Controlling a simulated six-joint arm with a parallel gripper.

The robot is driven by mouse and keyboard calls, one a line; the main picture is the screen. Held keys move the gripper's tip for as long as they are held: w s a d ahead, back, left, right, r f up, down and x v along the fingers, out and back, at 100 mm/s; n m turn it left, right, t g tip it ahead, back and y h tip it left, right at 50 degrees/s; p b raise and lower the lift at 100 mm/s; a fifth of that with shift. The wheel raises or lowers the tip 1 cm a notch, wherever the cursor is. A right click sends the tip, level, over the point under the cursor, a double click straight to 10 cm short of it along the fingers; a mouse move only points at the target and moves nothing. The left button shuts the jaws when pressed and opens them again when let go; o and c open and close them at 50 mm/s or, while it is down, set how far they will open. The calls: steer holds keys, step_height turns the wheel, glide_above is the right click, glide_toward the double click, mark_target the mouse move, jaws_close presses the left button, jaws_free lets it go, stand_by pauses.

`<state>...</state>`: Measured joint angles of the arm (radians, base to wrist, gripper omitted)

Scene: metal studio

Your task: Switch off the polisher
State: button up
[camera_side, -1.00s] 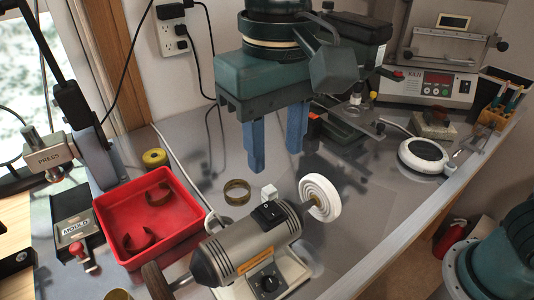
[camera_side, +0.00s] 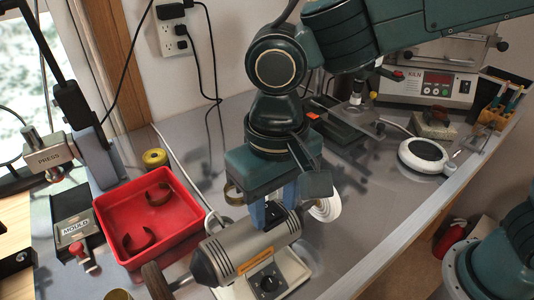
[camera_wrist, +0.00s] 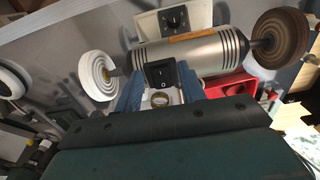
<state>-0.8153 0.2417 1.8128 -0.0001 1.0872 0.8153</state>
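The polisher (camera_side: 245,252) has a grey ribbed motor body, a white buffing wheel (camera_wrist: 98,75) at one end and a brown wheel (camera_wrist: 280,38) at the other. The wrist view shows both fingertips of my gripper (camera_wrist: 160,85) beside the switch; contact is unclear. In the side view my gripper partly hides the switch and white wheel.
A red tray (camera_side: 185,232) with brown curved pieces stands left of the polisher. A kiln (camera_side: 430,85) and a round white device (camera_side: 424,155) stand at the right. The bench right of the polisher is clear.

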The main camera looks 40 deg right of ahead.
jaws_close()
steer(key=shift+w+a+r+g, duration=0.1)
steer(key=shift+w+g, duration=0.1)
steer(key=shift+g, duration=0.55)
steer(key=shift+w+g, duration=0.15)
steer(key=shift+g, duration=0.6)
jaws_free()
steer(key=shift+s+t, duration=0.2)
steer(key=shift+t, duration=0.3)
steer(key=shift+s+t, duration=0.2)
steer(key=shift+t, duration=0.8)
